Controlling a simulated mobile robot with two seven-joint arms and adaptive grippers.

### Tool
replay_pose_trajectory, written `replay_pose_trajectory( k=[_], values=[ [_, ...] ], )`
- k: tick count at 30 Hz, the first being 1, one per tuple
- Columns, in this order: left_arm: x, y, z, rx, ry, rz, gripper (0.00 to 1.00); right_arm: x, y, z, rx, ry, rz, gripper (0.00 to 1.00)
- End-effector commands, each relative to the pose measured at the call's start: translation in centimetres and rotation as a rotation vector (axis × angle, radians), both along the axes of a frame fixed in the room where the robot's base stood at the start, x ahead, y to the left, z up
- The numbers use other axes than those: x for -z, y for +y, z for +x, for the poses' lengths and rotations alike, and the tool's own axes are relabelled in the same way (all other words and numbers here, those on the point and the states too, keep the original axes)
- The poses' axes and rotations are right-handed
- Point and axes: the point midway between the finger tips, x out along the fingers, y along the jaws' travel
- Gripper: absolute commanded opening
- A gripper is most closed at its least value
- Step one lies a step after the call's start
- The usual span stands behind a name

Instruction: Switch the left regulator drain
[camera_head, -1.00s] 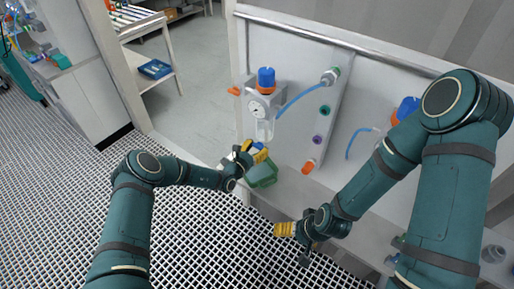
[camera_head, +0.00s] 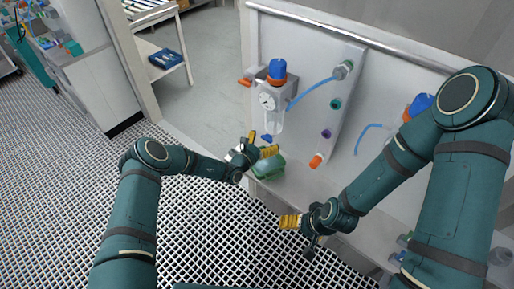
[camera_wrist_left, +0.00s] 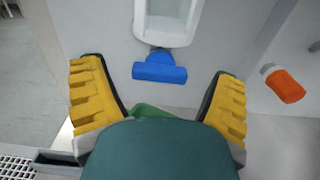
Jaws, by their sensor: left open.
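The left regulator has a blue top knob (camera_head: 277,69), a round gauge (camera_head: 267,101) and a clear bowl (camera_head: 273,122). Its drain is a blue T-shaped handle (camera_head: 266,139) under the bowl. In the left wrist view the drain (camera_wrist_left: 160,69) lies crosswise, ahead of and between the two yellow fingers. My left gripper (camera_head: 261,145) is open, just below the drain, with nothing between its fingers. My right gripper (camera_head: 298,236) is low in front of the panel, away from the regulator; its jaw opening is unclear.
An orange-tipped fitting (camera_head: 316,161) sticks out at the right and also shows in the left wrist view (camera_wrist_left: 285,84). A green container (camera_head: 268,166) is just below my left gripper. A second regulator's blue knob (camera_head: 420,103) is partly behind my right arm.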

Motion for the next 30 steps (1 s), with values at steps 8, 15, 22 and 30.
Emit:
replay_pose_trajectory(
  k=[8,15,22,30],
  values=[
    [0.0,2.9,-3.8,-0.002,0.002,0.000,0.87,0.0,0.0,0.0,0.000,0.000,0.000,0.87],
    [0.0,5.5,-7.5,-0.002,0.002,0.001,0.87,0.0,0.0,0.0,0.000,0.000,0.000,0.87],
    [0.0,6.7,-9.1,-0.001,0.000,0.000,0.87,0.0,0.0,0.0,0.000,0.000,0.000,0.87],
    [0.0,6.8,-9.3,-0.001,-0.001,0.001,0.87,0.0,0.0,0.0,0.000,0.000,0.000,0.87]
  ],
)
